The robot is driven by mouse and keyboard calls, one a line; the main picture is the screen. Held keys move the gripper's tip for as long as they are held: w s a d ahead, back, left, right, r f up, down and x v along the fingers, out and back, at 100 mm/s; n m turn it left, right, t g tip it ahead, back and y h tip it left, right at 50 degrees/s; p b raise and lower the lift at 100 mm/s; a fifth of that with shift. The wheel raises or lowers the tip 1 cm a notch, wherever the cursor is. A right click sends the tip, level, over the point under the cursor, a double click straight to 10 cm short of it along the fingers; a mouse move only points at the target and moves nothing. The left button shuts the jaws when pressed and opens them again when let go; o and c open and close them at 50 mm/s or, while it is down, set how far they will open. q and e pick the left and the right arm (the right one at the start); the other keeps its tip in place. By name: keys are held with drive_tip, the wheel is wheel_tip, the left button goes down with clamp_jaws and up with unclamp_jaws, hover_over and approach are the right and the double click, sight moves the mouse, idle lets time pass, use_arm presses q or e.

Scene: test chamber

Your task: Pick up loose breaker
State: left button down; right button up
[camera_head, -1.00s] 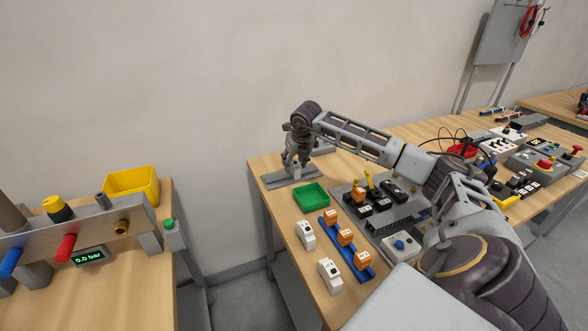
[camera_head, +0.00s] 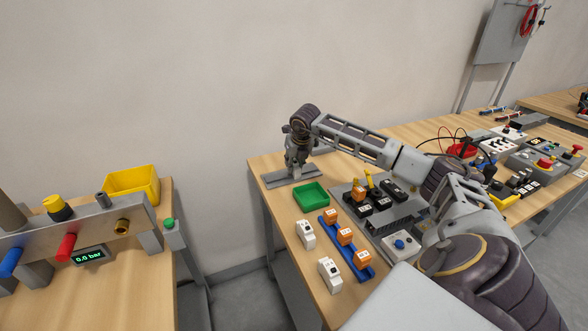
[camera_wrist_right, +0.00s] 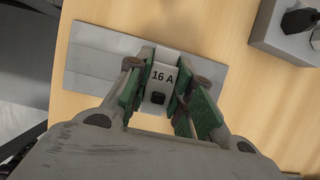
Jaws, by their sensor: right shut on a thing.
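The breaker (camera_wrist_right: 160,74) is a small white block marked "16 A" with a dark toggle. In the right wrist view it sits between the green-padded fingers of my right gripper (camera_wrist_right: 160,88), which is shut on it. The breaker is over a flat grey plate (camera_wrist_right: 90,70); I cannot tell whether it still touches it. In the head view my right gripper (camera_head: 296,163) points down at the plate (camera_head: 274,181) at the table's far left corner, and its fingers mostly hide the breaker. My left gripper is not in view.
A green tray (camera_head: 311,196) stands close beside the plate. Two other white breakers (camera_head: 306,233) (camera_head: 330,274) and a blue rail (camera_head: 346,249) with orange blocks are nearer. Black components crowd the right. A separate bench with a yellow bin (camera_head: 133,183) is left, across a gap.

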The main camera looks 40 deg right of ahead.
clamp_jaws()
drive_tip(key=shift+r, duration=0.1)
drive_tip(key=shift+r, duration=0.45)
wheel_tip(320, 180, up, 9)
drive_tip(key=shift+f, duration=0.2)
drive_tip(key=shift+r, duration=0.15)
